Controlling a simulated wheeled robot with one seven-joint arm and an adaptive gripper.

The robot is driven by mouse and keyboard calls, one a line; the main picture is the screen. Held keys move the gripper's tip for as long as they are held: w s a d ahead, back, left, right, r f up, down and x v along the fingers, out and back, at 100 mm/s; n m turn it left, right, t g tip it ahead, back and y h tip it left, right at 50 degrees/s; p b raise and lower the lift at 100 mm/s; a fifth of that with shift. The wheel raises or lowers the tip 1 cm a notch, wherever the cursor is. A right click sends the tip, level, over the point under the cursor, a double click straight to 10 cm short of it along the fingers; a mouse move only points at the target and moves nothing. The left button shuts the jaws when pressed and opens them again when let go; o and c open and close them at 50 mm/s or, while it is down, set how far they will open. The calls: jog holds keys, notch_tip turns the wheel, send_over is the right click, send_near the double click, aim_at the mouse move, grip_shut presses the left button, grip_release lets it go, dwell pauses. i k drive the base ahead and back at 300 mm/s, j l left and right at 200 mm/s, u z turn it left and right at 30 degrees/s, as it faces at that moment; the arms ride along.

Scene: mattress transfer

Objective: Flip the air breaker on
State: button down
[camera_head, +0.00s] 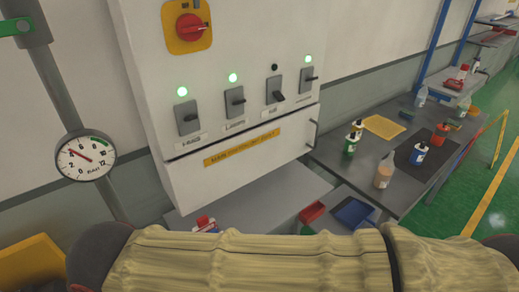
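A white electrical cabinet (140,60) hangs on the wall at upper left. It carries a row of several grey breaker switches with small labels too blurred to read surely. The third breaker from the left (274,90) has a dark lamp (275,67) above it, and its black lever points down and to the right. Its label may read "AIR". The other breakers, such as the first (188,117), second (235,101) and rightmost (306,80), have lit green lamps. My arm, in a cream sleeve, crosses the bottom of the picture. My gripper is not in view.
A red rotary switch on a yellow plate (174,38) sits above the breakers. A pressure gauge (86,158) is on a pipe at left. A grey workbench (330,149) with bottles and bins stands below right. Green floor (495,200) is clear at far right.

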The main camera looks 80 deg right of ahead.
aim_at(280, 98)
jog(key=l+z, duration=0.15)
jog(key=z, duration=2.05)
jog(key=l+z, duration=0.15)
jog(key=z, duration=0.15)
jog(key=k+l, duration=0.1)
jog(key=l, duration=0.15)
jog(key=k+l, duration=0.15)
jog(key=l, duration=0.15)
jog(key=i+j+z, duration=0.2)
jog(key=j, duration=0.15)
jog(key=k, duration=0.15)
